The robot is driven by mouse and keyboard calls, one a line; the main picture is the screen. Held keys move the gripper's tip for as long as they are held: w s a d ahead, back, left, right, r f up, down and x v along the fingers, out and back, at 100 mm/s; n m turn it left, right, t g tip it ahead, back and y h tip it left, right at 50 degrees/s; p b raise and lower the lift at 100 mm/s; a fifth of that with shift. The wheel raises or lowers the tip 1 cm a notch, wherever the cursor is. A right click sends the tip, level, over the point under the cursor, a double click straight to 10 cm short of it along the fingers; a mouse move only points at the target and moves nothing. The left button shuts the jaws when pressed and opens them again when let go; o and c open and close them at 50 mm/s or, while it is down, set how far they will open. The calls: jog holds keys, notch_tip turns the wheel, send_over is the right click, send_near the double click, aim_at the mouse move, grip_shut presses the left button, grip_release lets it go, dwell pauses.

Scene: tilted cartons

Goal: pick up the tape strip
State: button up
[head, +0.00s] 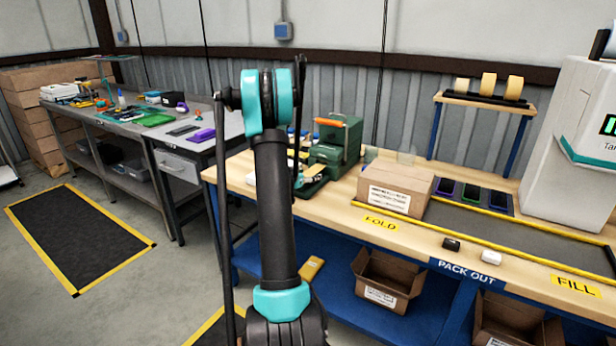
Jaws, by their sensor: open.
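I cannot clearly pick out the tape strip. A green machine with an orange handle (337,143), which looks like a tape dispenser, stands on the packing bench. Small pale pieces lie at its left, partly behind my arm, too small to name. A pale, see-through piece (405,157) shows just behind the closed brown carton (396,186); I cannot tell whether it is tape. My arm rises through the middle of the view, left of the carton.
The packing bench (480,255) has yellow-edged lanes, dark trays (470,192) and a rack of tape rolls (488,87). A tall white machine (575,150) stands at right. Open cartons (385,282) sit on the blue lower shelf. A cluttered grey workbench (150,125) is at left.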

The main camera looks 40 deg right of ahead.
jog(key=shift+c, duration=0.6)
jog(key=c, duration=0.7)
jog(key=shift+o, duration=0.2)
jog(key=shift+r, duration=0.1)
